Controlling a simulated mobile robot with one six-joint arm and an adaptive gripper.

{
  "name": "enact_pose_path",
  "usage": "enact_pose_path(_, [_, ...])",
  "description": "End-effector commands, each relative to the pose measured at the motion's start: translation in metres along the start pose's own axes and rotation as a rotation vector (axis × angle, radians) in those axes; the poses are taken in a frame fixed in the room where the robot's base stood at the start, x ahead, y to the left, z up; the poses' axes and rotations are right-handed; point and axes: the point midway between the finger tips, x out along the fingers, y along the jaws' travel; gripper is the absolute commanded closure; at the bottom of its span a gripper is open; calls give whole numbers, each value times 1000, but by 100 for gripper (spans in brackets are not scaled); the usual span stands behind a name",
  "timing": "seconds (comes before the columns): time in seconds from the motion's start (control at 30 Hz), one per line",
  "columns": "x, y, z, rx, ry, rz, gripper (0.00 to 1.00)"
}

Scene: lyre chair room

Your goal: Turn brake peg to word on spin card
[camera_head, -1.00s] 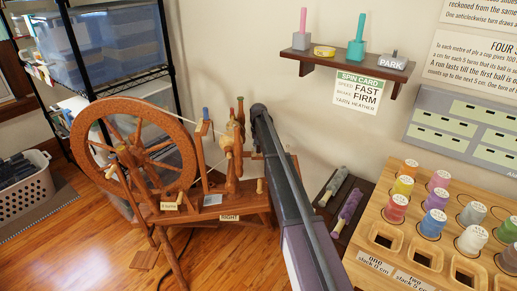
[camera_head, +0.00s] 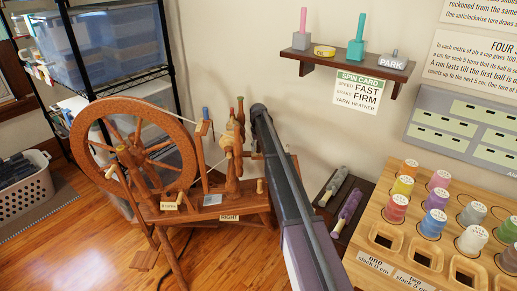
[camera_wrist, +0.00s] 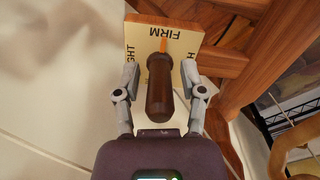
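The spin card (camera_head: 356,93) under the wall shelf reads speed FAST, brake FIRM, yarn HEATHER. In the wrist view, the dark brown brake peg (camera_wrist: 160,92) stands before a cream plate (camera_wrist: 138,37). The plate has FIRM upside down at the top and parts of other words at its sides. The peg's orange pointer (camera_wrist: 163,45) points up at FIRM. My gripper (camera_wrist: 160,78) has one finger on each side of the peg, with gaps showing, so it looks open. In the head view my arm hides the gripper and peg.
The spinning wheel (camera_head: 136,147) stands at left centre. The shelf (camera_head: 345,62) holds coloured pegs and a PARK block. A wooden rack (camera_head: 405,215) with several yarn cones is at right, beside a dark tray (camera_head: 345,190). A laundry basket (camera_head: 25,200) is far left.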

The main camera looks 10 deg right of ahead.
Motion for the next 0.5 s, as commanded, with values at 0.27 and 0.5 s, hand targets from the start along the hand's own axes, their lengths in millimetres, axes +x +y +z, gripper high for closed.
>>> enact_pose_path(0.27, [0, 0, -1, 1, 1, 0, 36])
enact_pose_path(0.5, [0, 0, -1, 17, 2, 1, 36])
